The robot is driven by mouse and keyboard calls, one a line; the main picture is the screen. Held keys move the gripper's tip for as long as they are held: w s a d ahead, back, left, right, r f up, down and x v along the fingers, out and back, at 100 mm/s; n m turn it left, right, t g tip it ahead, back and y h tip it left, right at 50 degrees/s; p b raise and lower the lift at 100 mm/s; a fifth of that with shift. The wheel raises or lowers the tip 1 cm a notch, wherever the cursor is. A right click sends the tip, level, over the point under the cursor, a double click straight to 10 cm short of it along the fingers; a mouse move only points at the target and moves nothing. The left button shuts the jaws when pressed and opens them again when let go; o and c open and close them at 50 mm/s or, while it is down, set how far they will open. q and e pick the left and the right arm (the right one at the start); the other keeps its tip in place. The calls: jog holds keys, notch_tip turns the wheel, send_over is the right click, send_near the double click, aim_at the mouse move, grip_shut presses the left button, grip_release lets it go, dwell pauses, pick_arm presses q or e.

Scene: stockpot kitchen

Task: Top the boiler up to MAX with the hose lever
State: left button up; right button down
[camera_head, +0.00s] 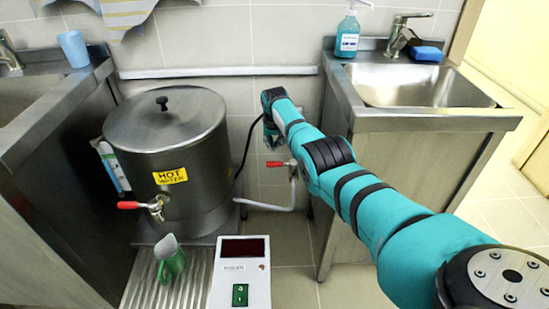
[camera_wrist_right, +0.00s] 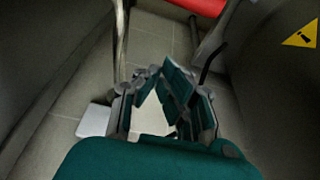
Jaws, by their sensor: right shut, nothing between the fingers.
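The steel boiler (camera_head: 165,185) stands at left with its lid on and a yellow hot-water label (camera_head: 170,176). A narrow white and blue strip (camera_head: 112,165) shows on its left side; any level mark is too small to read. The red hose lever (camera_head: 277,164) sits on a valve above the pale hose (camera_head: 265,206), right of the boiler. My right gripper (camera_head: 268,135) is above and slightly left of the lever in the head view, apparently apart from it. In the wrist view its fingers (camera_wrist_right: 158,76) are together and empty, with a red bar (camera_wrist_right: 203,5) beyond. My left gripper is out of view.
A red-handled tap (camera_head: 150,206) fronts the boiler. A sink cabinet (camera_head: 400,150) stands close right of my arm. Floor between is clear.

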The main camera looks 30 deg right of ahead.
aim_at(281, 165)
pick_arm(q)
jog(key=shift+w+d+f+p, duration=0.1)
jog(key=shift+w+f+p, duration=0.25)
jog(key=shift+p, duration=1.1)
pick_arm(e)
jog(key=shift+s+a+f, duration=0.25)
jog(key=shift+s+a, duration=0.25)
jog(key=shift+s, duration=0.35)
jog(key=shift+s+a+f, duration=0.2)
jog(key=shift+s+a, duration=0.3)
jog(key=shift+s, duration=0.3)
